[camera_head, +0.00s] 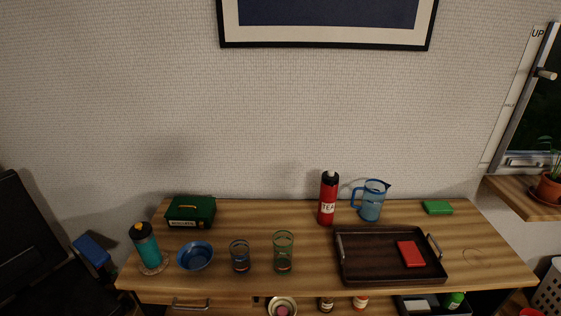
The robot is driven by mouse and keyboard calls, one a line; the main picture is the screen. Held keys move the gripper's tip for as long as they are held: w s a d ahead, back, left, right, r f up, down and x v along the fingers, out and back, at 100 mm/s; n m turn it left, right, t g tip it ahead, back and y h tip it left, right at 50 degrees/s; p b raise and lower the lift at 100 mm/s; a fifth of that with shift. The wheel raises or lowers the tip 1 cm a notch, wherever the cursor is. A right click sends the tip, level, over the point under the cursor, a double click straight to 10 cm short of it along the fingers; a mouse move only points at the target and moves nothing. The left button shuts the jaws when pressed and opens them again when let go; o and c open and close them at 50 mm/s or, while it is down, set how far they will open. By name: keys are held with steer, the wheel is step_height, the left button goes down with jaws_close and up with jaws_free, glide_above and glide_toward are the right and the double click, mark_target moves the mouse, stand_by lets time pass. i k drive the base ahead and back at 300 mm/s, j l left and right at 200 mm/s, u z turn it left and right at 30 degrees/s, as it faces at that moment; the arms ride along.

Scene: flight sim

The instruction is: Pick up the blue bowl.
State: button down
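The blue bowl (195,256) stands upright on the left part of the wooden table, near its front edge. A teal bottle with an orange cap (146,248) stands on a round coaster to its left. A drinking glass (240,257) stands a little to its right. My gripper is not seen in this view.
A green box (191,211) sits behind the bowl. A second glass (283,252), a red flask (328,198), a blue jug (371,200) and a dark tray (375,277) with a red item are further right. The table's middle back is clear.

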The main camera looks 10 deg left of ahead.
mark_target(194, 256)
steer(key=u, duration=0.75)
steer(key=i+u, duration=0.85)
steer(key=i+l, duration=0.05)
